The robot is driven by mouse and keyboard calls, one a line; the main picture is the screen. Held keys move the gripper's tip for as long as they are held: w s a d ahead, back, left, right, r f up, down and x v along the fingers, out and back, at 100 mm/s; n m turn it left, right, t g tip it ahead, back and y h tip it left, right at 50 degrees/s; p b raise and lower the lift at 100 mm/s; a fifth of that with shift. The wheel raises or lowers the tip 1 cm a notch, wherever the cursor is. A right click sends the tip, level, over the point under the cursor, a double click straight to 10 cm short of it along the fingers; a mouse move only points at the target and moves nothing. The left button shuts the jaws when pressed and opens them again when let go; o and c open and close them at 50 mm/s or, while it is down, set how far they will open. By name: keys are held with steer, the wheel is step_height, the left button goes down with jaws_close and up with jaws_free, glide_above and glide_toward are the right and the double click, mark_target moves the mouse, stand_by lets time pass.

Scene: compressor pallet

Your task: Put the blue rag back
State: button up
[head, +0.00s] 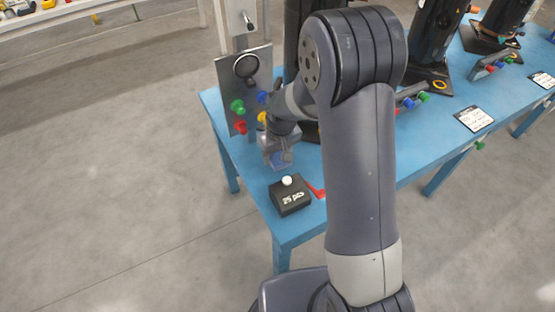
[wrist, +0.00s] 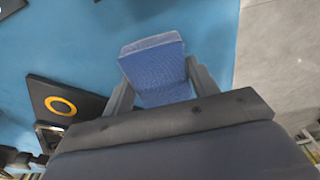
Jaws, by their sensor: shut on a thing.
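The blue rag (wrist: 155,72) shows in the wrist view as a folded, textured block between the two grey fingers of my gripper (wrist: 160,78). The fingers are shut on its sides. The blue table top lies below it; I cannot tell whether the rag touches it. In the head view my gripper (head: 281,157) is low over the near left end of the blue table (head: 252,171), and only a little blue of the rag shows at the fingers.
A black plate with an orange ring (wrist: 58,105) lies left in the wrist view. The table edge is close on the right there.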

mark_target(277, 161)
steer(key=shift+f, duration=1.65)
steer(key=shift+f, duration=0.25)
steer(key=o, duration=0.9)
steer(key=shift+r, duration=0.1)
steer(key=r, duration=0.4)
steer(key=s+r, duration=0.1)
steer(key=r, duration=0.7)
steer(key=shift+s+d+r+p, duration=0.1)
steer(key=shift+s+d+p, duration=0.1)
steer(key=shift+d+p, duration=0.1)
